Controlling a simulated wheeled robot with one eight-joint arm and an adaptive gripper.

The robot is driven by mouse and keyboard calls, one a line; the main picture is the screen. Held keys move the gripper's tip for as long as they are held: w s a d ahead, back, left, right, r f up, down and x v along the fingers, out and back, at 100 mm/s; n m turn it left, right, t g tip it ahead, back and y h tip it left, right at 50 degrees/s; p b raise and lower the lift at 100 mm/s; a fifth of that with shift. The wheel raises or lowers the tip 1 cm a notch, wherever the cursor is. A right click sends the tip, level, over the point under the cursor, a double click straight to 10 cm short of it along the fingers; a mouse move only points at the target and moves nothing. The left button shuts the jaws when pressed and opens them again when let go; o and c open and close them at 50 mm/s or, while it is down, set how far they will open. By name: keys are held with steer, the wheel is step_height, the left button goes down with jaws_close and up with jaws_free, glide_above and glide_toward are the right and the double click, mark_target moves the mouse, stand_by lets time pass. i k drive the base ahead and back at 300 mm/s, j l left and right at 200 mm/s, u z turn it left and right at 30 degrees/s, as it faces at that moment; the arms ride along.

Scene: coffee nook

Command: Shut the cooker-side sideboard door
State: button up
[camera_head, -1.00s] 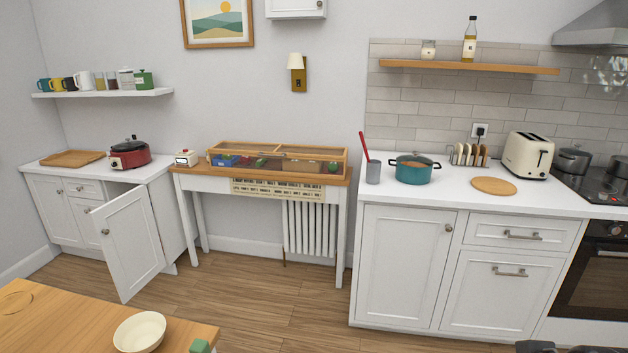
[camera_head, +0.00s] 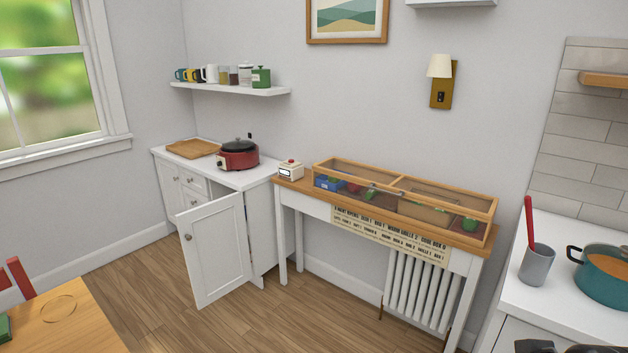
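The white sideboard (camera_head: 262,183) stands against the back wall at left, with a red cooker (camera_head: 238,155) on its top. Its door on the cooker side (camera_head: 217,250) stands wide open, swung out into the room, with a small round knob (camera_head: 188,237) near its left edge. The other sideboard door (camera_head: 172,197), further left, looks closed. Only small dark parts show at the bottom right edge of the picture, perhaps mine; I cannot make out my gripper's fingers.
A wooden table (camera_head: 62,318) fills the bottom left corner, with a red chair (camera_head: 20,280) beside it. A narrow table with a glazed display case (camera_head: 405,197) stands right of the sideboard. Wooden floor (camera_head: 300,325) is clear before the open door. A white counter (camera_head: 530,290) is at right.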

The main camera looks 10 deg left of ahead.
mark_target(213, 234)
steer(key=i+u, duration=0.4)
steer(key=i+l+u, duration=0.1)
steer(key=i+u, duration=0.15)
steer(key=u, duration=0.15)
steer(key=i+l+u, duration=0.15)
steer(key=u, duration=0.2)
steer(key=i+l+u, duration=0.7)
steer(key=i+l, duration=0.2)
steer(key=i+l+u, duration=0.35)
steer(key=l, duration=0.3)
steer(key=i+l+u, duration=0.3)
steer(key=l, duration=0.4)
steer(key=i+l+u, duration=0.2)
steer(key=l, duration=0.2)
